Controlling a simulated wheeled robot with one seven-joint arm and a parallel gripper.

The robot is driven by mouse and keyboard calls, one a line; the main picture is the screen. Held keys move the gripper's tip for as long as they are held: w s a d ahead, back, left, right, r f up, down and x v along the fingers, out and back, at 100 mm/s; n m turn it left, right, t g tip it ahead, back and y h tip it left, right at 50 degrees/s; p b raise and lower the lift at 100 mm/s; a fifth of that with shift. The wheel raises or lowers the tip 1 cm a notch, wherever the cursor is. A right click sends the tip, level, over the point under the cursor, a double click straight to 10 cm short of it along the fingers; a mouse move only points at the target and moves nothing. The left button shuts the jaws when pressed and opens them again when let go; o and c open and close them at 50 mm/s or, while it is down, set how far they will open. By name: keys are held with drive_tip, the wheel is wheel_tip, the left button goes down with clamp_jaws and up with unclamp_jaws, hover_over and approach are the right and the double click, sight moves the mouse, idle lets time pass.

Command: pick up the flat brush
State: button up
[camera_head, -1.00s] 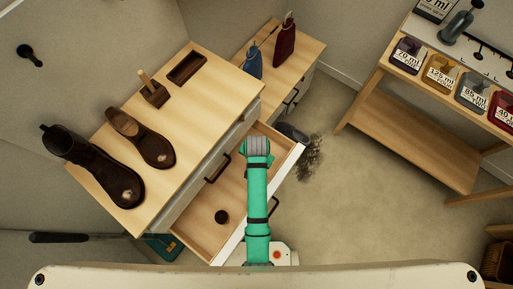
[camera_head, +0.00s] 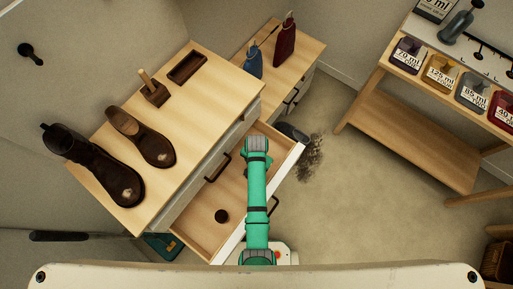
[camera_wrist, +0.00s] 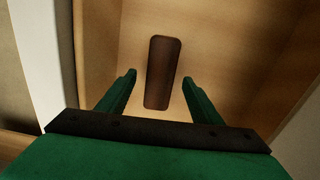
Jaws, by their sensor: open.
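The flat brush is a dark brown, rounded oblong block (camera_wrist: 163,72) lying in the open wooden drawer (camera_wrist: 215,35) in the wrist view. My gripper (camera_wrist: 158,82) is open above the drawer, with one green finger to each side of the brush's lower half in the picture. The fingers look empty; I cannot tell their height above the brush.
A small round dark tin (camera_head: 221,216) lies in the drawer. The drawer's white front (camera_wrist: 42,60) and walls stand close around my gripper. Boots (camera_head: 95,165) and a wooden block with a handle (camera_head: 154,92) stand on the cabinet top. A dark smudge (camera_head: 310,158) lies on the floor.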

drive_tip(key=shift+f, duration=1.15)
drive_tip(key=c, duration=1.2)
drive_tip(key=shift+r, duration=0.15)
